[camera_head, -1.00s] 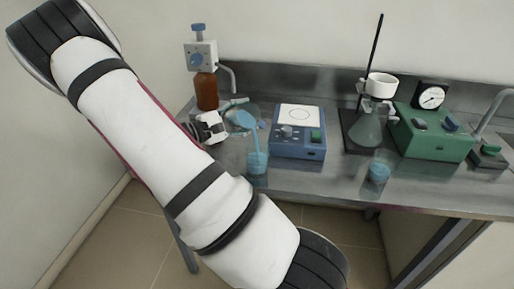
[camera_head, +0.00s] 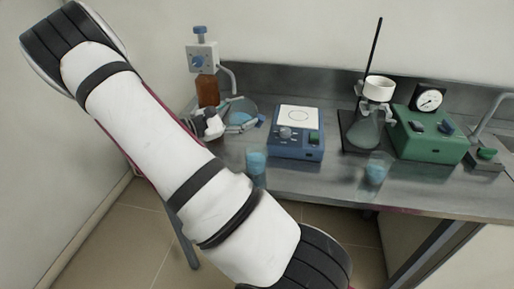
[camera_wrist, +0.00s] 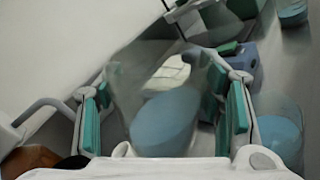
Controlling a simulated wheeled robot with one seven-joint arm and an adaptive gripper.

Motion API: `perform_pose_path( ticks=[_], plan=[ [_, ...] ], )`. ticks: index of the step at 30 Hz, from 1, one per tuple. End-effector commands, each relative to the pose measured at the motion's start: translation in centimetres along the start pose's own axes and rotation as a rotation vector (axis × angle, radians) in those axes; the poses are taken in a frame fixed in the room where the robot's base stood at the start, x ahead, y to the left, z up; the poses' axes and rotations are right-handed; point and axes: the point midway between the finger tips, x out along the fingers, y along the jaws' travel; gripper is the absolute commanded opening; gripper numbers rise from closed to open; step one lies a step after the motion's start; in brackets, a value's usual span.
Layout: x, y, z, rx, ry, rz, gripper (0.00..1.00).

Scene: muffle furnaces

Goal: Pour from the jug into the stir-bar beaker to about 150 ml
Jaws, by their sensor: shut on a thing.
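My gripper (camera_head: 243,117) is shut on the clear jug (camera_head: 238,118), which holds blue liquid, above the back left of the bench. In the wrist view the jug (camera_wrist: 165,118) sits between my gripper's teal pads (camera_wrist: 164,108). A clear beaker (camera_head: 256,161) with blue liquid stands near the bench's front edge, just below and right of the jug; it also shows at the right of the wrist view (camera_wrist: 280,133). No stream runs between them now. A second beaker with blue liquid (camera_head: 377,169) stands further right. I cannot make out a stir bar or graduations.
A blue stirrer plate (camera_head: 297,140) stands right of the near beaker. A brown bottle with a dispenser (camera_head: 206,88) is behind my gripper. A flask with a white funnel (camera_head: 366,125) and a green pump box (camera_head: 430,135) stand to the right.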

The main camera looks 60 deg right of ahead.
Motion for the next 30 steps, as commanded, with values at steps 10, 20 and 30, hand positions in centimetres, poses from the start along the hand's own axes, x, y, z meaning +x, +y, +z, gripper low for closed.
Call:
perform_pose_path(
  ticks=[10, 20, 30],
  plan=[
    [0.03, -0.04, 0.07, -0.075, -0.001, 0.001, 0.05],
    [0.02, -0.2, -0.03, -0.349, -0.001, 0.001, 0.05],
    [0.03, -0.43, -0.11, -0.417, -0.001, 0.001, 0.05]
  ],
)
